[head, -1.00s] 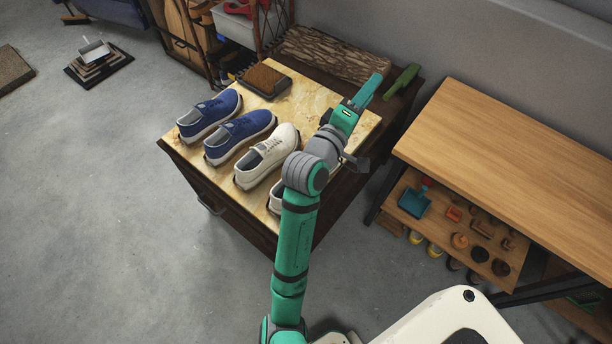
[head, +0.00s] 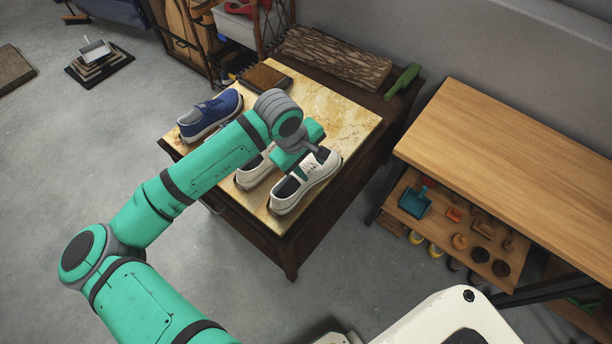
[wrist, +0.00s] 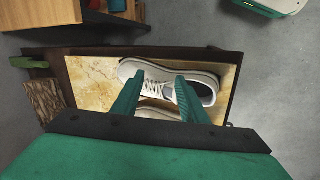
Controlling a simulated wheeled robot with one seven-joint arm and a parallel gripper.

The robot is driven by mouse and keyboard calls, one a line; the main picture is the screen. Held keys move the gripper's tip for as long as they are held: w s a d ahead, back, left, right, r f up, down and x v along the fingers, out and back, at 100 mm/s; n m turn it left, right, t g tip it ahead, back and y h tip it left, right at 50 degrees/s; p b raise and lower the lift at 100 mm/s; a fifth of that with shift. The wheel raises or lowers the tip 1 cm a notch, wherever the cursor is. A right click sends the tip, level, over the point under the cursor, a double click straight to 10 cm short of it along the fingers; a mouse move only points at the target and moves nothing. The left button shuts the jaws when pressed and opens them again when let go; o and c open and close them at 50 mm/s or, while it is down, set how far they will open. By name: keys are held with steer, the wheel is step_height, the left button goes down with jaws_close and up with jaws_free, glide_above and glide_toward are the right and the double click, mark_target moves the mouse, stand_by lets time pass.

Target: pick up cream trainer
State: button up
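A pair of cream trainers with white soles sits side by side at the near end of the marbled top. The nearer cream trainer (head: 308,186) is mostly visible in the head view; the other cream trainer (head: 254,172) is partly behind my arm. My gripper (head: 311,162) is over the nearer one. In the wrist view my gripper (wrist: 160,76) has its fingers apart, in front of the laces of the nearer cream trainer (wrist: 205,90). A strip of the other cream trainer (wrist: 158,114) shows between the fingers. I cannot tell whether the fingers touch the shoe.
A blue trainer (head: 210,115) stands farther back on the marbled top (head: 340,112); my arm hides the area beside it. A wooden bench (head: 520,165) stands right, with floor between.

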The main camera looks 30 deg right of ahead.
mark_target(276, 198)
steer(key=a+y, duration=0.1)
steer(key=a, duration=0.2)
steer(key=w+a+f+n+y, duration=0.1)
steer(key=a, duration=0.2)
steer(key=a+y, duration=0.1)
steer(key=a, duration=0.2)
steer(key=shift+w+a+f+n, duration=0.25)
steer(key=shift+w+a+n, duration=0.1)
steer(key=shift+a+n, duration=0.05)
step_height(276, 198, down, 4)
steer(key=shift+f, duration=0.2)
steer(key=shift+a+f, duration=0.15)
steer(key=shift+f, duration=1.3)
steer(key=shift+a+f, duration=0.1)
steer(key=shift+f, duration=1.3)
